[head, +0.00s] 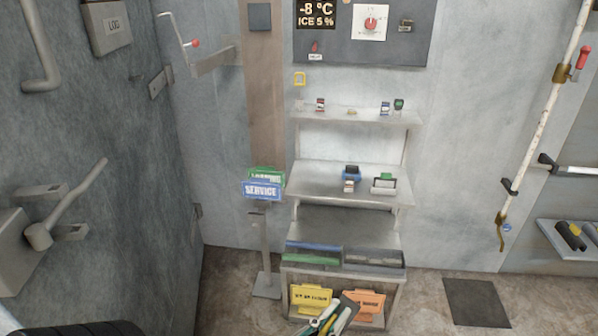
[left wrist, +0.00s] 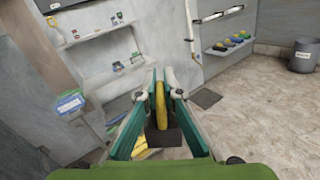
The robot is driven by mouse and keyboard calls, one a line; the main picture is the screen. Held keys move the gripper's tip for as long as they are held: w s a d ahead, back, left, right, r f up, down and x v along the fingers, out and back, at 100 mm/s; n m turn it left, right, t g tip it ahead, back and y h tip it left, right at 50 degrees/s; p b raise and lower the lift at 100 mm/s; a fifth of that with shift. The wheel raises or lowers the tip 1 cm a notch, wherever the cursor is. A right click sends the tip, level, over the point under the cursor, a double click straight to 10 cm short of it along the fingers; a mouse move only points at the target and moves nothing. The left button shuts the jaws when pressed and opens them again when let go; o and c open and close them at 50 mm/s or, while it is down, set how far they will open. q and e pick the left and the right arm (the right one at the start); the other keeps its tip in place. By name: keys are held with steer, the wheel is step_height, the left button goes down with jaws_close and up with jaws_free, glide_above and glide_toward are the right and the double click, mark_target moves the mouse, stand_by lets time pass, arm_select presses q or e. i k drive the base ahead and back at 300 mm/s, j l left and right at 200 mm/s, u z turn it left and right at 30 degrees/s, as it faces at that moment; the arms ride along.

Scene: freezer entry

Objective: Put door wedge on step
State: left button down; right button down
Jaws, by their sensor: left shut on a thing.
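My left gripper (head: 330,316) shows at the bottom of the head view, in front of the lower shelf. In the left wrist view its teal fingers (left wrist: 160,100) are shut on a long yellow piece (left wrist: 160,108), which I take for the door wedge. The fingers hide its sides. A dark patch (left wrist: 168,141) lies just beyond or below it; I cannot tell whether it belongs to the piece. In the head view the held piece cannot be made out clearly. I cannot single out a step with certainty. My right gripper is not in view.
A grey shelf rack (head: 350,180) holds small items, with yellow (head: 311,298) and orange (head: 366,303) signs at its foot. A sign stand (head: 264,235) is on its left. A dark floor mat (head: 477,302) lies right. A wall shelf (head: 570,240) holds several wedge-like items.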

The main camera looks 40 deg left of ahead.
mark_target(328, 188)
steer(key=i+j+u, duration=0.15)
steer(key=i+j, duration=0.25)
steer(key=i+j+u, duration=0.1)
steer(key=i+j, duration=0.2)
steer(key=i, duration=0.35)
steer(key=i+j+u, duration=0.15)
steer(key=i+j, duration=0.15)
steer(key=i, duration=0.2)
steer(key=i+j+z, duration=0.25)
steer(key=j, duration=0.3)
steer(key=i, duration=0.1)
